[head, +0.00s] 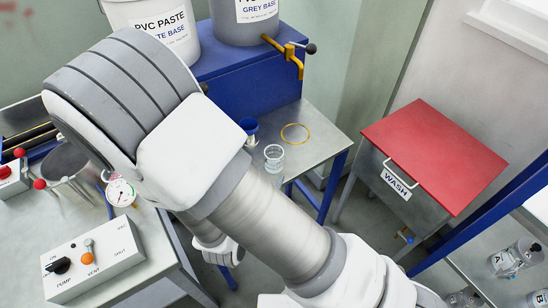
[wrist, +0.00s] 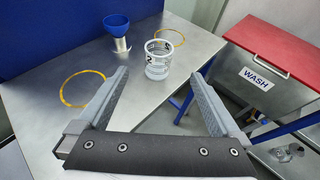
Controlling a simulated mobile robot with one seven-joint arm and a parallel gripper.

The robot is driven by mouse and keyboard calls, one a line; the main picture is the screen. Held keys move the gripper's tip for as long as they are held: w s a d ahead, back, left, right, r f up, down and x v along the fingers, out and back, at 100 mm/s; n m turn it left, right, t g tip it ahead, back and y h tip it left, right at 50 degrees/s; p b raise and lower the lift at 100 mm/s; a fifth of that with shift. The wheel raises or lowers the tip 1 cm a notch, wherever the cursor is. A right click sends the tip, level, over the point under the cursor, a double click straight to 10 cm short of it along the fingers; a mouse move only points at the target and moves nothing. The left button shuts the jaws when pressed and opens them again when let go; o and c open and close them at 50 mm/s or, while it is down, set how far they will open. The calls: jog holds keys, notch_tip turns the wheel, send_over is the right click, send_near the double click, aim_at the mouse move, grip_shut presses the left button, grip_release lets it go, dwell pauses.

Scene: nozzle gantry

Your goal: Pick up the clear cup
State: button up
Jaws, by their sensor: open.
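The clear cup (wrist: 158,60) stands upright on the metal table, with dark markings on its side. It also shows in the head view (head: 274,158), just beyond my forearm. In the wrist view my gripper (wrist: 163,85) is open and empty, its two grey fingers spread wide. The cup lies ahead of the fingertips, between their lines and apart from both. In the head view the gripper's fingers are hidden behind my arm.
A blue funnel (wrist: 117,28) on a metal holder stands left of the cup. Yellow rings mark the table (wrist: 125,100), one (wrist: 168,36) behind the cup and one (wrist: 82,89) at left. A red-lidded wash bin (head: 435,150) stands at right. Buckets (head: 243,20) stand on a blue block behind.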

send_near(276, 150)
jog(key=x, duration=0.4)
jog(key=shift+w+d, duration=0.3)
jog(key=shift+x, duration=2.7)
jog(key=shift+a, duration=0.2)
jog(key=shift+c, duration=0.3)
jog(key=c, duration=1.3)
